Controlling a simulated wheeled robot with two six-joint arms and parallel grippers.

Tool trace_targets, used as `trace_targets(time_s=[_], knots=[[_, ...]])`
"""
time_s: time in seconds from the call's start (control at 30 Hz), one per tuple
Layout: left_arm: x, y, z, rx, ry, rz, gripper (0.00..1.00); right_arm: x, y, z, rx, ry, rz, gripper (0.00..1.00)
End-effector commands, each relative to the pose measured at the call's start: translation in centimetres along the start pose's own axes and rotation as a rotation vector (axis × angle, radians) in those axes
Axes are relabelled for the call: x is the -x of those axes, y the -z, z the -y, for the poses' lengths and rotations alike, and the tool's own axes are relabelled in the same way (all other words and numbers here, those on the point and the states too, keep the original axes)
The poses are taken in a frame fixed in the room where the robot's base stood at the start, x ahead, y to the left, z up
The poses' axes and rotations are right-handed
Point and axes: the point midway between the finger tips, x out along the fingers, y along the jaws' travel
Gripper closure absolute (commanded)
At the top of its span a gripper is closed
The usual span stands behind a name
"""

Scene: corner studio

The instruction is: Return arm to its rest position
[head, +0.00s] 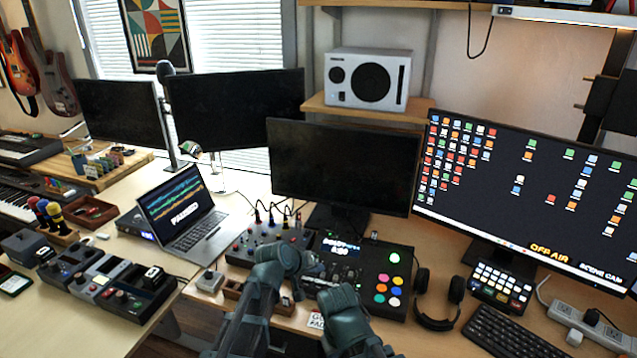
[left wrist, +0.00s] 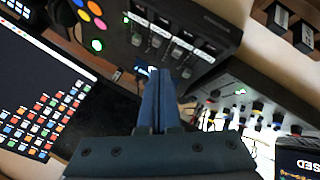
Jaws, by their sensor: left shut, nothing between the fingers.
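My left gripper (head: 312,268) is low at the bottom middle of the head view, over the desk gear, partly hidden by my own arm links. In the left wrist view its two fingers (left wrist: 158,88) are pressed together with nothing between them. They point toward the edge of the black pad controller (left wrist: 190,20), beside its faders. The same controller (head: 375,270), with coloured round pads, lies just right of the gripper in the head view. I cannot tell whether the fingers touch it. My right gripper's fingers do not show.
A mixer (head: 262,238) with cables lies left of the gripper, beside an open laptop (head: 183,212). A dark monitor (head: 345,165) stands behind. Headphones (head: 437,305), a keyboard (head: 508,335) and a lit monitor (head: 530,195) are at right. Little free desk shows near the gripper.

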Motion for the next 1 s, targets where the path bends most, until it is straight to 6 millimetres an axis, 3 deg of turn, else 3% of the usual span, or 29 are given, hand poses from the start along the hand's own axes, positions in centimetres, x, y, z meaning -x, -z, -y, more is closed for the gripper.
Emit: trace_targets(time_s=[0.17, 0.3, 0.43, 0.6, 1.0], knots=[[3.8, -7.2, -0.3, -0.160, 0.121, 0.213, 1.00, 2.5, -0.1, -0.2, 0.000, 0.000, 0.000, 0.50], [8.7, -13.6, 1.2, -0.314, 0.277, 0.436, 1.00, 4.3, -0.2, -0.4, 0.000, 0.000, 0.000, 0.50], [13.0, -17.3, 2.9, -0.407, 0.405, 0.594, 1.00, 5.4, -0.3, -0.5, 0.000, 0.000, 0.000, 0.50], [16.1, -19.3, 4.1, -0.459, 0.499, 0.698, 1.00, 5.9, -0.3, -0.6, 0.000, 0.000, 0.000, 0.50], [16.3, -19.5, 4.3, -0.465, 0.513, 0.713, 1.00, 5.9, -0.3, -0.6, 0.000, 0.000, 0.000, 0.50]])
